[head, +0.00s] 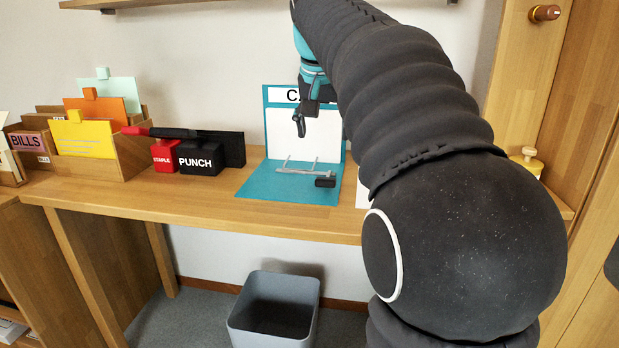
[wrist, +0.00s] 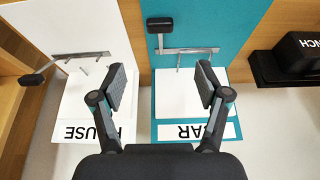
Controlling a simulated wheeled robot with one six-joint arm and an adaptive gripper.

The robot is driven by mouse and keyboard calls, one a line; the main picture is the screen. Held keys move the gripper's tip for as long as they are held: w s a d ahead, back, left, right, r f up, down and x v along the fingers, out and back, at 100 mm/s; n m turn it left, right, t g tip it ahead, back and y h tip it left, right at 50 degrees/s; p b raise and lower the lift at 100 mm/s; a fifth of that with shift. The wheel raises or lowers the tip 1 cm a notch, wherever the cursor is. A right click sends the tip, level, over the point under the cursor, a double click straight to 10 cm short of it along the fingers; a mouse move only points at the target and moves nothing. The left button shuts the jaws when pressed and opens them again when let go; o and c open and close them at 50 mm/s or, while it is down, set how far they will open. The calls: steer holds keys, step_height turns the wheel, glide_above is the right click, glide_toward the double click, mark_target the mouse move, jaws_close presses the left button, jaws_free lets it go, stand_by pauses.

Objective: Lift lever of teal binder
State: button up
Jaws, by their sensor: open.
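The teal binder (head: 262,188) lies open on the desk, its back cover upright with a label partly hidden by my arm. Its metal mechanism with a black-tipped lever (head: 325,182) lies on the teal base. In the wrist view the teal binder (wrist: 232,30) is at centre right, and its lever's black tip (wrist: 160,24) is at the top, beyond the fingers. My gripper (wrist: 162,80) is open and empty, its fingers spread across the gap between the teal binder and a white one. In the head view my gripper (head: 300,126) hangs above the base, in front of the upright cover.
A white binder (wrist: 105,25) with its own black-tipped lever (wrist: 32,79) stands beside the teal one. A black punch (head: 201,157), red stapler (head: 165,156) and wooden file box (head: 131,155) are left on the desk (head: 130,197). A grey bin (head: 272,338) stands below.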

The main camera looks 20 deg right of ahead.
mark_target(325, 178)
steer(key=b+x, duration=0.2)
steer(key=x, duration=1.1)
steer(key=shift+w+d+f, duration=0.1)
steer(key=shift+w+f, duration=0.1)
steer(key=shift+f, duration=0.05)
jaws_close()
